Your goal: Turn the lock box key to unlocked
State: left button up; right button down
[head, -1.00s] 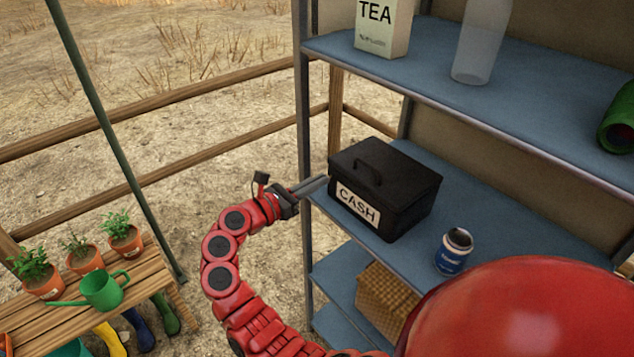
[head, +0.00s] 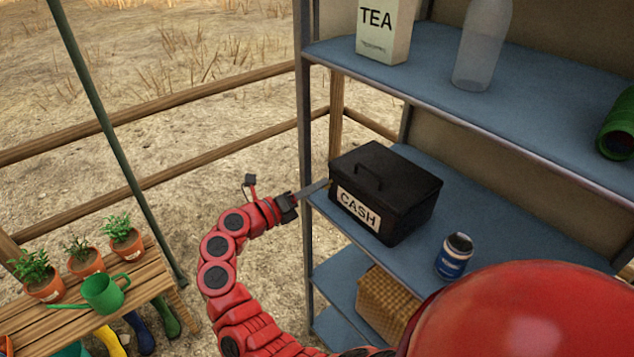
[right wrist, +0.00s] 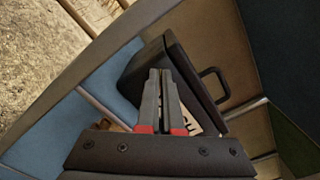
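The lock box is a black cash box (head: 400,205) with a top handle and a white CASH label, on the blue middle shelf. It also shows in the right wrist view (right wrist: 150,65), behind my fingers. My right gripper (head: 326,184) reaches in from the left, its fingertips at the box's left front edge. In the right wrist view its fingers (right wrist: 162,72) lie close together with a narrow dark gap, overlapping the box. I cannot tell whether they touch it or hold anything. No key can be made out; the fingers may hide it. My left gripper is not in view.
A shelf post (head: 304,120) stands just left of the box, close to my right gripper. A blue can (head: 454,257) stands to the right of the box. A TEA carton (head: 383,30) and a clear bottle (head: 481,45) stand on the upper shelf (head: 430,85).

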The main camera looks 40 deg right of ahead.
jog(key=shift+w+f+n+p, duration=0.1)
jog(key=shift+n+p, duration=2.25)
jog(key=shift+n, duration=1.55)
jog(key=shift+f, duration=0.1)
jog(key=c, duration=1.1)
grip_release()
jog(key=shift+s+a+b, duration=0.2)
jog(key=shift+a+b, duration=0.65)
jog(key=shift+a, duration=2.05)
jog(key=shift+s+a+b, duration=0.25)
jog(key=shift+a+b, duration=0.65)
jog(key=shift+a, duration=2)
jog(key=shift+s+a+b, duration=0.2)
jog(key=shift+a+b, duration=0.65)
jog(key=shift+a, duration=2.05)
